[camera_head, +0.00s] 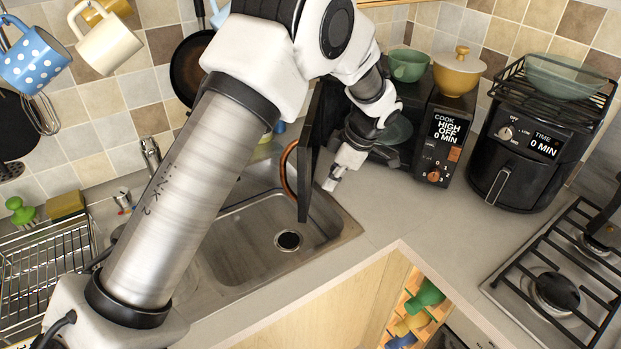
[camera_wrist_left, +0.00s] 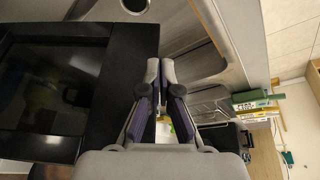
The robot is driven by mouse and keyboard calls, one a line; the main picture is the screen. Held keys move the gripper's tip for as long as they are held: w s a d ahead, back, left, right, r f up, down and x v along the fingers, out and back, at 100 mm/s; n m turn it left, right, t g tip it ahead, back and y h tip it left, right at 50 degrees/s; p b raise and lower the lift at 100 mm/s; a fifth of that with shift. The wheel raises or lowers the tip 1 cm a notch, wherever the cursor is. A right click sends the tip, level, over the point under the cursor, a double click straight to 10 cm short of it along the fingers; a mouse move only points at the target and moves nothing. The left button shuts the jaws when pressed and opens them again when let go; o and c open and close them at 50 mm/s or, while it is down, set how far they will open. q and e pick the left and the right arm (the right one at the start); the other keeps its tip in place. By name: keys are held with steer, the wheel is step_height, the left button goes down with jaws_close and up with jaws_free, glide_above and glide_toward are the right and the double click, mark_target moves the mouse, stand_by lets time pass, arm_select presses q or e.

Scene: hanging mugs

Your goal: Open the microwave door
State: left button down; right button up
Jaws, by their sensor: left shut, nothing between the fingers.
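The black microwave (camera_head: 423,122) stands on the counter in the corner, with its COOK display and dial on the right of its front. Its door (camera_head: 305,178) stands swung wide open to the left, nearly edge-on over the sink. The curved brown handle (camera_head: 288,168) is on the door's far left face. A glass plate shows in the open cavity. My left gripper (camera_head: 331,185) is shut and empty, just right of the door's inner side. In the left wrist view, the shut fingers (camera_wrist_left: 160,68) are beside the door's dark panel (camera_wrist_left: 124,75). My right gripper is out of view.
The sink (camera_head: 250,240) lies below the door. The counter before the microwave is clear.

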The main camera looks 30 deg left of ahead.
arm_select(q)
steer(key=a+f, duration=0.1)
steer(key=a+f+p, duration=0.2)
steer(key=a, duration=0.1)
steer(key=shift+s, duration=0.4)
steer(key=s+a+m+b, duration=0.2)
steer(key=a+m+b, duration=0.1)
steer(key=a+b, duration=0.2)
steer(key=shift+s+a+t+y+b, duration=0.3)
steer(key=shift+s+a+t, duration=0.1)
steer(key=shift+a, duration=0.5)
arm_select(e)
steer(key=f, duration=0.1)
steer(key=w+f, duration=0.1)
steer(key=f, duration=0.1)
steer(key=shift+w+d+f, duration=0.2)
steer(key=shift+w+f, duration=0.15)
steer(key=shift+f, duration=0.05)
